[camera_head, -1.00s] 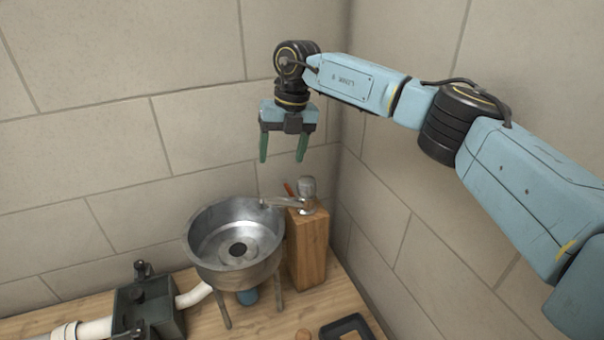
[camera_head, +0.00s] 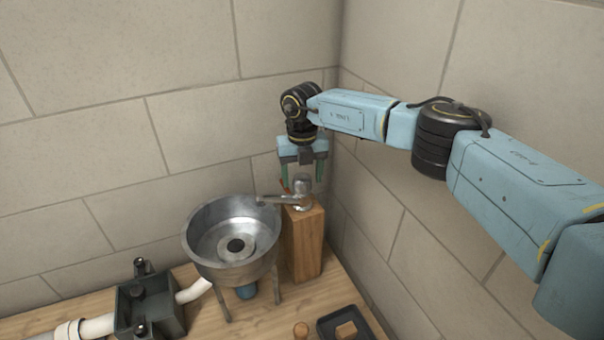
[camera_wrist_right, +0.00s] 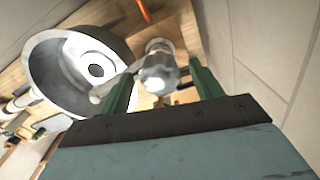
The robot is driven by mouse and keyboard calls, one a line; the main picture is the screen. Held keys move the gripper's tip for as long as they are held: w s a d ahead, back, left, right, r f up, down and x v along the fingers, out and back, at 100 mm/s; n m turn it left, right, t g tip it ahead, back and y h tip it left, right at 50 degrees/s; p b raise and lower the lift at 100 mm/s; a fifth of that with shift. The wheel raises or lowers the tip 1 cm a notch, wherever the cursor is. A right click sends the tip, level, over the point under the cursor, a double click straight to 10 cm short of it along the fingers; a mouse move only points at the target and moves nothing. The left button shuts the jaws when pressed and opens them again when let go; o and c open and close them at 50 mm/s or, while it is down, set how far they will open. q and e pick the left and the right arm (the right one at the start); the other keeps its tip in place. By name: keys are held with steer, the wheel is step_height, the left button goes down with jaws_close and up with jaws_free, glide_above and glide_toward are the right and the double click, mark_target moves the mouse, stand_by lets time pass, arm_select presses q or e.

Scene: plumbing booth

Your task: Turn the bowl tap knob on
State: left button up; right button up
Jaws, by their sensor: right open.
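The metal tap (camera_head: 302,192) stands on a wooden block, its spout reaching left toward the bowl. Its silver knob-like top also shows in the right wrist view (camera_wrist_right: 158,70). The metal bowl (camera_head: 205,222) stands on legs left of the block. My right gripper (camera_head: 302,178) is open, pointing down, with its green fingers around the top of the tap. In the right wrist view the tap's top lies between the two fingers, with a gap visible on the right side; contact cannot be told. My left gripper is not in view.
The wooden block (camera_head: 304,245) stands close to the tiled walls (camera_head: 400,215). A dark box with white pipes (camera_head: 150,307) is left of the bowl. A black tray (camera_head: 330,326) and a small wooden piece (camera_head: 301,329) lie at the front.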

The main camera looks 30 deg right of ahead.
steer(key=shift+f, duration=0.4)
steer(key=shift+c, duration=0.5)
steer(key=c, duration=0.9)
